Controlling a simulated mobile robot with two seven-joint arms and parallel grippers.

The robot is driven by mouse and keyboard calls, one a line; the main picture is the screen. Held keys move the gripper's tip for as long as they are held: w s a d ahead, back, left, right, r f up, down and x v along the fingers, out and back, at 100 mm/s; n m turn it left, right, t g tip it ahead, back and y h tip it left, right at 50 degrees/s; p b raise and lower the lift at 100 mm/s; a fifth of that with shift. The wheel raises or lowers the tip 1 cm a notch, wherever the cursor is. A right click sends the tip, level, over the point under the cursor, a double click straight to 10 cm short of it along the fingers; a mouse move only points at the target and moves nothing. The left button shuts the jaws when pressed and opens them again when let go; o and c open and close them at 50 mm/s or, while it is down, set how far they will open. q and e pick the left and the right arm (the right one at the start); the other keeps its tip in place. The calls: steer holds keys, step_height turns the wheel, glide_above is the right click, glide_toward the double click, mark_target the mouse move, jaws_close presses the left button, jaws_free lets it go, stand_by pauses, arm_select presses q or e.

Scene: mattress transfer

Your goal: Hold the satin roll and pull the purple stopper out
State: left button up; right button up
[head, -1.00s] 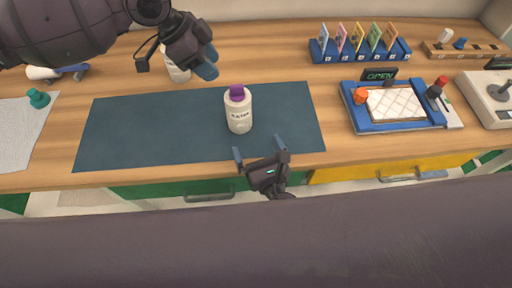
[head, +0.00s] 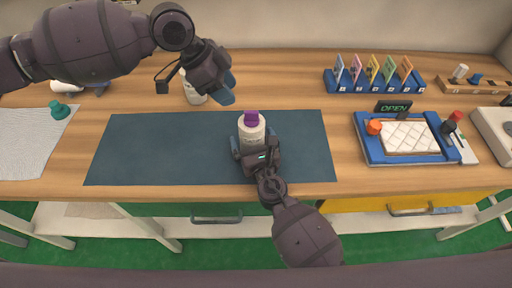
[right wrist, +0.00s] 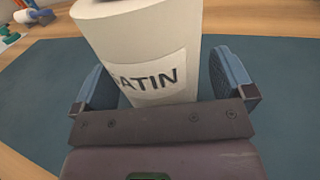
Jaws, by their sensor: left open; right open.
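The satin roll (head: 251,130) stands upright on the dark blue mat, cream white, with the purple stopper (head: 252,117) in its top. My right gripper (head: 253,152) is open at the roll's near side, its fingers on either side of it. In the right wrist view the roll (right wrist: 140,45) and its label, with "ATIN" legible, stand between the two blue fingers (right wrist: 163,82), with a gap at the right finger. The stopper is out of that view. My left gripper (head: 225,90) is open and empty, above the table, left of and behind the roll.
The dark blue mat (head: 130,150) is otherwise clear. Another white roll (head: 192,92) stands behind my left gripper. A teal stopper (head: 60,110) is at the left. A blue card rack (head: 375,85) and a blue tray (head: 375,152) with an OPEN sign stand at the right.

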steer(key=shift+w+a, duration=0.1)
steer(key=shift+w, duration=0.1)
steer(key=c, duration=1.1)
steer(key=shift+c, duration=0.4)
arm_select(q)
glide_toward(251, 111)
step_height(251, 111, up, 3)
steer(key=d, duration=0.2)
steer(key=shift+y, duration=0.7)
steer(key=x, duration=0.2)
steer(key=a+x, duration=0.1)
steer(key=x, duration=0.4)
steer(key=shift+s+a+f, duration=0.1)
steer(key=shift+s+f, duration=0.3)
steer(key=shift+f, duration=0.05)
steer(key=shift+w+x, duration=0.2)
steer(key=shift+x, duration=1.05)
steer(key=shift+w+x, duration=0.15)
steer(key=shift+x, duration=1.1)
